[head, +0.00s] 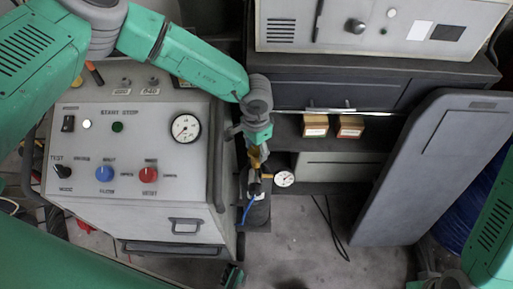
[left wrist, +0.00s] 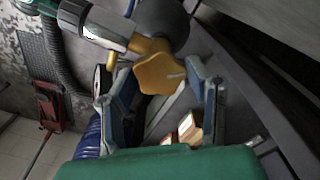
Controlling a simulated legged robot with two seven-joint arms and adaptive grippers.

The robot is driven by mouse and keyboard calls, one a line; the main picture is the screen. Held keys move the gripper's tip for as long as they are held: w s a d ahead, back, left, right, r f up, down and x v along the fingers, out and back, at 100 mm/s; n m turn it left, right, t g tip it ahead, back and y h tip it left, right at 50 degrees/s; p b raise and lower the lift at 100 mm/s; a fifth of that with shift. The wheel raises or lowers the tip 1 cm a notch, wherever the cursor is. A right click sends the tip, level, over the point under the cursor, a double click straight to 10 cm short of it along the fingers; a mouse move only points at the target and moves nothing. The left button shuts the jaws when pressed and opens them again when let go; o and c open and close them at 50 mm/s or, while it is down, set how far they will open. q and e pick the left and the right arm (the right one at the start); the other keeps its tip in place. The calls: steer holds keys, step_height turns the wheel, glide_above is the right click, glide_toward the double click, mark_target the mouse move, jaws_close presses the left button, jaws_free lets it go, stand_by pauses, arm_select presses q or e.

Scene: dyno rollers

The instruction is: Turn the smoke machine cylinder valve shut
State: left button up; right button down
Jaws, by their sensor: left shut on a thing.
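The smoke machine cylinder (head: 257,212) stands upright, dark, at the right side of the grey smoke machine (head: 150,215). Its brass-yellow valve knob (head: 255,158) is on top, partly hidden by my left gripper (head: 256,150) in the head view. In the left wrist view the lobed yellow knob (left wrist: 158,74) sits between the two fingers of my left gripper (left wrist: 163,95), which is shut on it. A grey fitting (left wrist: 92,24) and the dark cylinder body (left wrist: 163,20) show beyond the knob. Only part of my right arm shows at the right edge; its gripper cannot be made out.
Two small boxes (head: 315,126) stand on a dark shelf behind. A large grey panel (head: 437,168) leans at the right. Cables lie on the floor between.

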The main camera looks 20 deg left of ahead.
arm_select(q)
steer(key=shift+w+r, duration=0.1)
steer(key=shift+w, duration=0.1)
steer(key=o, duration=1.2)
steer(key=shift+c, duration=0.2)
steer(key=shift+s, duration=0.1)
steer(key=shift+s, duration=0.1)
